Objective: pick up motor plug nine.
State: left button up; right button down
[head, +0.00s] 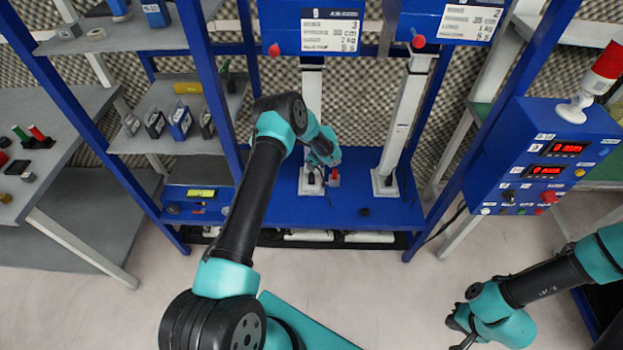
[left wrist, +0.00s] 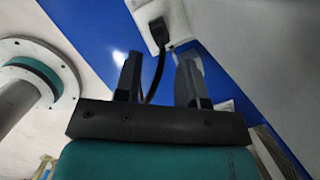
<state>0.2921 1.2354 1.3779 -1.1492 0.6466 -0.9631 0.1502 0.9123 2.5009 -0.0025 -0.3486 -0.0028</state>
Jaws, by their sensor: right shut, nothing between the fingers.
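In the left wrist view a black plug (left wrist: 157,31) sits in a white base plate (left wrist: 150,12), with a black cable (left wrist: 158,72) running down from it. No number can be read on the plug. My left gripper (left wrist: 160,62) is open, its two fingers apart; the cable passes between them in the picture, and the plug lies just beyond the fingertips. In the head view my left gripper (head: 322,172) is over the foot of the left white column (head: 312,95), and mostly hidden by its own arm. My right gripper (head: 460,328) is shut and empty at lower right, away from the bench.
A blue bench (head: 345,212) carries a second white column (head: 405,115). A blue control panel (head: 548,160) stands right. Grey shelves (head: 180,130) stand left. Pale floor (head: 400,300) is open in front.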

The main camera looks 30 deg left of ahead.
aim_at(311, 176)
pick_arm(q)
jog(key=shift+x, duration=2.6)
jog(key=shift+w, duration=0.1)
jog(key=shift+c, duration=0.2)
grip_shut()
